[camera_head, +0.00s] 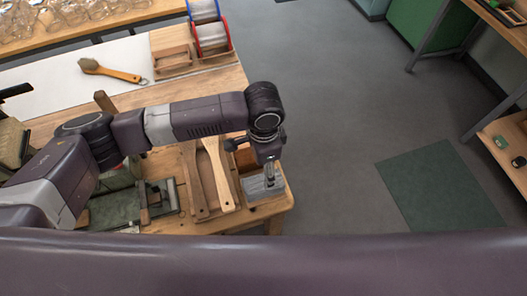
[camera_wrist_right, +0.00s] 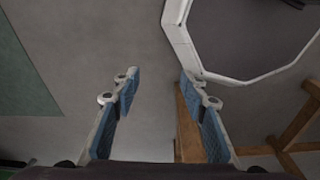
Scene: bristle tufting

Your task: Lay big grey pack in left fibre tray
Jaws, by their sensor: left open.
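A grey block that looks like the big grey pack (camera_head: 256,191) sits at the table's near right corner. My left gripper (camera_head: 268,178) points down right at it, with its fingers open. The fingers partly cover the pack, and I cannot tell if they touch it. I cannot tell for certain which thing is the left fibre tray; a shallow wooden tray (camera_head: 172,59) stands at the back of the table. My right gripper (camera_wrist_right: 160,78) is open and empty over the grey floor in the right wrist view.
Wooden brush bodies (camera_head: 222,175) lie in a tray left of the pack. A brush (camera_head: 110,71) lies on a white sheet. Spools (camera_head: 211,36) stand at the back right of the table. The floor (camera_head: 340,110) to the right is clear around a green mat (camera_head: 437,187).

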